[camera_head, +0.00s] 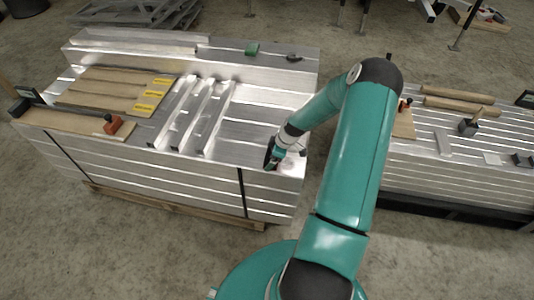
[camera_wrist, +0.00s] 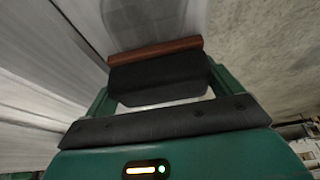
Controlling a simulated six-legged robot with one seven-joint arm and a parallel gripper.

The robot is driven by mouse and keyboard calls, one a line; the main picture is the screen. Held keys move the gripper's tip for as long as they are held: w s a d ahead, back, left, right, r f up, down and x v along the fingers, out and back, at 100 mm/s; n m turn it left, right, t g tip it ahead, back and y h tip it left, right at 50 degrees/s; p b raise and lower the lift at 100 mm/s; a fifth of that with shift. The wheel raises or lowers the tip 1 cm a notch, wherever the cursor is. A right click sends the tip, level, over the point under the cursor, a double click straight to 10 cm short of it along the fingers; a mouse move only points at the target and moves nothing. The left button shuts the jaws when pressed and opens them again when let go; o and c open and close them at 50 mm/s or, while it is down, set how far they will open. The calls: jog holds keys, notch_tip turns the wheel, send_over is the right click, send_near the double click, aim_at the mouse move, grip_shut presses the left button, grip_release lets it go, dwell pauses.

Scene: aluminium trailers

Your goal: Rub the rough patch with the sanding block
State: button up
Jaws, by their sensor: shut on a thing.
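My gripper (camera_wrist: 160,80) is shut on the sanding block (camera_wrist: 155,50), which sits between its two green fingers in the wrist view. The block shows a dark body with a reddish-brown strip along its far edge. A darker grey patch (camera_wrist: 145,20) on the pale metal lies just beyond the block and looks like the rough patch. I cannot tell whether the block touches it. In the head view my gripper (camera_head: 275,155) is at the near right corner of the left aluminium stack (camera_head: 262,128). The block and patch are not clear there.
Metal angle profiles (camera_head: 190,115) and a wooden board stack (camera_head: 110,92) with yellow labels lie left of my gripper. A second stack (camera_head: 450,165) with tools stands right of my arm.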

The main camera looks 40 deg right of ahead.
aim_at(293, 164)
jog(key=shift+s+d+r, duration=0.1)
jog(key=shift+d+r, duration=0.05)
jog(key=shift+s+d+f, duration=0.3)
jog(key=shift+s+d, duration=0.35)
jog(key=shift+s, duration=0.1)
jog(key=shift+s+d+r, duration=0.15)
jog(key=shift+s+d, duration=0.6)
jog(key=shift+s, duration=0.05)
jog(key=shift+s+d, duration=0.5)
jog(key=shift+s, duration=0.05)
jog(key=shift+s+d, duration=0.6)
jog(key=shift+s, duration=0.05)
jog(key=shift+s+d, duration=0.1)
jog(key=shift+s, duration=0.05)
jog(key=shift+s+d, duration=0.5)
jog(key=shift+s, duration=0.1)
jog(key=shift+s+d, duration=0.1)
